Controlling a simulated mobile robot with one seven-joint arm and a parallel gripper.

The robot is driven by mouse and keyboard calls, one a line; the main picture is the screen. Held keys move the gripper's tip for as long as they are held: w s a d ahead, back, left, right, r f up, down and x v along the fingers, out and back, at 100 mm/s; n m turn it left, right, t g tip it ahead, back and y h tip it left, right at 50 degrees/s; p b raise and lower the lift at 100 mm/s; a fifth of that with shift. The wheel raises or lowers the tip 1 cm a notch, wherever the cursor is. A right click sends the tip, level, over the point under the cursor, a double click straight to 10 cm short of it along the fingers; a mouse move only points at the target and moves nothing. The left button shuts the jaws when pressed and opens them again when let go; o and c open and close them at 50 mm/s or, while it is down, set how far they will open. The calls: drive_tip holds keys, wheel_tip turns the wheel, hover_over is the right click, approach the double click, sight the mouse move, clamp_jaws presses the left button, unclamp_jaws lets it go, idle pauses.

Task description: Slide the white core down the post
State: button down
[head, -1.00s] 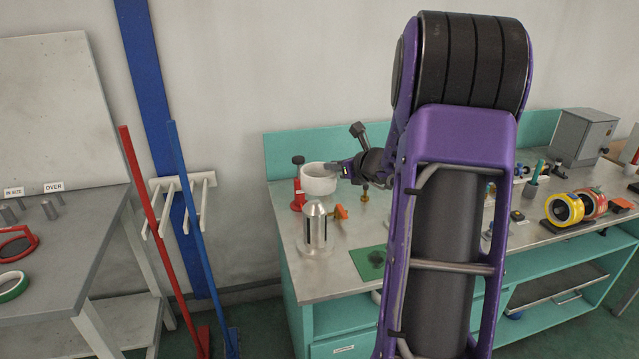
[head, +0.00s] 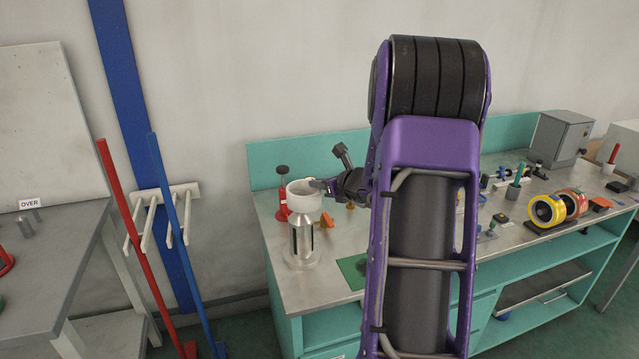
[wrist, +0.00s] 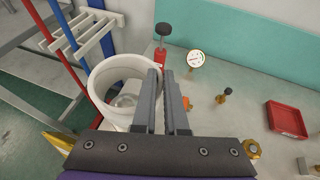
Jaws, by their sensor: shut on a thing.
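The white core (head: 304,198) is a thick open ring. In the head view it stands upright in line over the silver post (head: 303,243), hiding the post's pointed top. In the wrist view the white core (wrist: 101,91) is on the left, and I look down into its opening, where a greyish shape shows low inside. My gripper (head: 322,186) is shut on the core's right wall. Its two dark fingers also show in the wrist view (wrist: 167,88). I cannot tell how far the core sits around the post.
A red bottle-shaped tool (head: 282,190) stands close behind the core. An orange piece (head: 327,220) is right of the post, and a green mat (head: 352,270) lies in front. A round gauge (wrist: 196,59) and a red tray (wrist: 286,119) are on the bench.

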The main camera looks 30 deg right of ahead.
drive_tip(key=shift+r, duration=0.15)
drive_tip(key=c, duration=0.9)
unclamp_jaws()
drive_tip(key=shift+s, duration=0.1)
drive_tip(key=v, duration=1.7)
drive_tip(key=shift+s+r, duration=0.1)
